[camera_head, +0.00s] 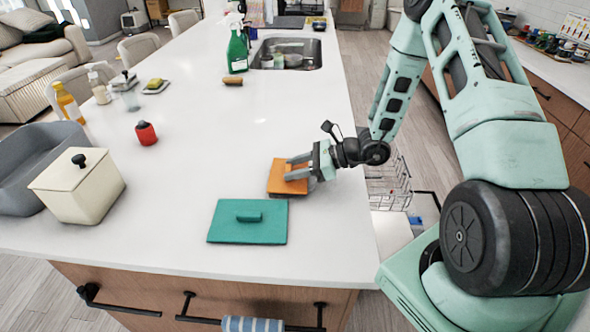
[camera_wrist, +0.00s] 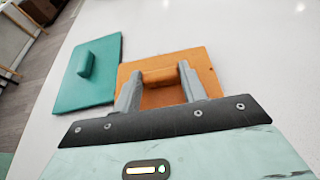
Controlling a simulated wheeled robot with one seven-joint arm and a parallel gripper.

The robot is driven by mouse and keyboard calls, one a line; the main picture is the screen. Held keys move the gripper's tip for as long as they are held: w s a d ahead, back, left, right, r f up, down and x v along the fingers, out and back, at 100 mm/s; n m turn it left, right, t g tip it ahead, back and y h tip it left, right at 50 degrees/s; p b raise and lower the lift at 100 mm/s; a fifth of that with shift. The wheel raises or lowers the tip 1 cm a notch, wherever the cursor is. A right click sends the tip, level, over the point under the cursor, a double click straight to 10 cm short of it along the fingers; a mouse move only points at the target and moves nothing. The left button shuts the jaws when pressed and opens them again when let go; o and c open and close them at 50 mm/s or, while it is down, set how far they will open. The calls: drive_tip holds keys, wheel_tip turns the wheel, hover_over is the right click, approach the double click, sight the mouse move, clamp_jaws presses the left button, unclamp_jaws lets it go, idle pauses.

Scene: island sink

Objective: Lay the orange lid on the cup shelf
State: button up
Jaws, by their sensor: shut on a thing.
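The orange lid (camera_head: 285,179) is a flat square piece at the right side of the white island top, just behind the teal lid. It also shows in the wrist view (camera_wrist: 205,68), with a raised orange handle (camera_wrist: 158,76) between my fingers. My gripper (camera_head: 297,168) reaches in from the right and is shut on the lid's handle. The lid looks level and at or very near the countertop; I cannot tell whether it touches. The cup shelf is not clearly identifiable; a wire rack (camera_head: 388,180) shows beside the island, partly hidden by my arm.
A teal lid (camera_head: 247,221) lies in front of the orange lid. A cream lidded box (camera_head: 78,187) and grey bin (camera_head: 32,160) stand at left. A red timer-like item (camera_head: 146,133), green spray bottle (camera_head: 237,52) and sink (camera_head: 287,53) lie farther back. The middle counter is clear.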

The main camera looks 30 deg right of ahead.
drive_tip(key=shift+f, duration=0.7)
drive_tip(key=shift+f, duration=0.15)
drive_tip(key=o, duration=0.9)
drive_tip(key=shift+o, duration=0.2)
